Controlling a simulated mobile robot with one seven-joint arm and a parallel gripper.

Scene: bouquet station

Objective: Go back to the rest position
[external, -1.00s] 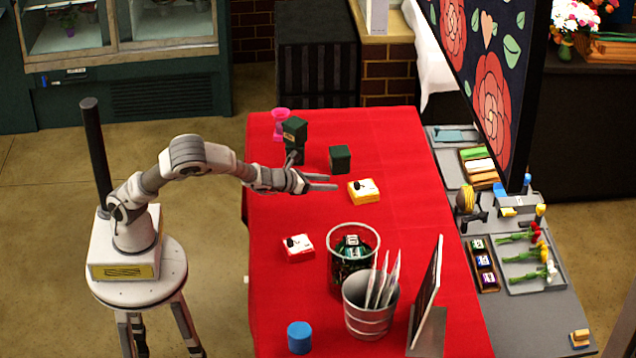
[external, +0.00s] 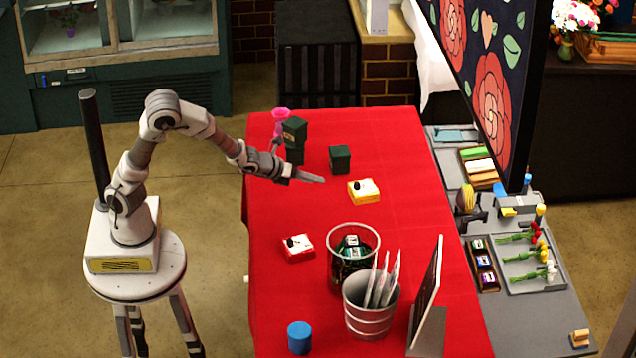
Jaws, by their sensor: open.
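My gripper (external: 308,177) is above the left part of the red table (external: 400,160), with its fingers pointing right. It holds nothing that I can see. The yellow box with a white top (external: 363,191) lies on the table to the right of the fingertips, apart from them. A single dark green block (external: 340,159) stands farther right.
A pink item (external: 280,118) stands behind the stacked blocks. A red-and-white box (external: 298,247), a wire basket (external: 353,240), a metal bucket (external: 369,310), a blue cylinder (external: 299,337) and an upright board (external: 430,290) occupy the front. The table's middle right is clear.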

